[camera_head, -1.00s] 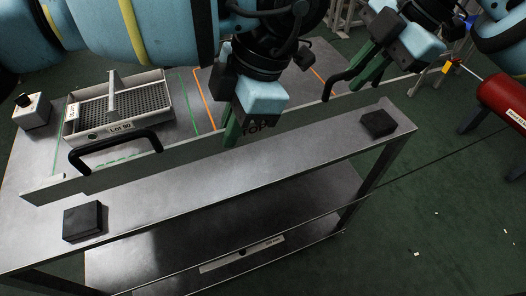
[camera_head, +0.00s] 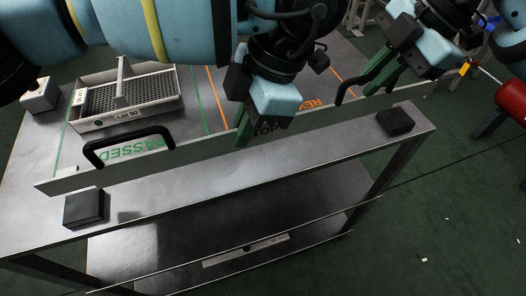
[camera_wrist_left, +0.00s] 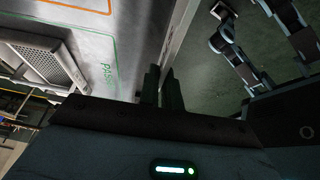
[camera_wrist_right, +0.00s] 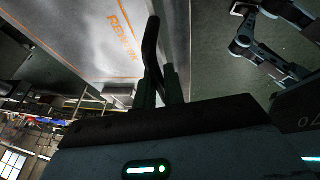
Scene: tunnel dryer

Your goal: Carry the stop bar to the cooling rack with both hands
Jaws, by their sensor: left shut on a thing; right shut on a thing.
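The stop bar (camera_head: 200,153) is a long, thin grey plate with a black handle (camera_head: 128,143) toward its left end and another (camera_head: 350,85) toward its right. It extends across the metal table (camera_head: 190,200), behind two black blocks. My left gripper (camera_head: 243,132) is shut on the bar near its middle, over printed letters it partly covers. My right gripper (camera_head: 368,88) is shut on the bar at the right handle; the handle also shows at the fingers in the right wrist view (camera_wrist_right: 152,50). I cannot tell whether the bar touches the table. No cooling rack is clearly identifiable.
Black blocks (camera_head: 86,208) and (camera_head: 395,121) sit by the table's front edge. A perforated tray (camera_head: 130,122) stands behind the bar, with a white knobbed box (camera_head: 40,95) to its left. A lower shelf bears a label strip (camera_head: 245,249). A red cylinder (camera_head: 512,96) is at right.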

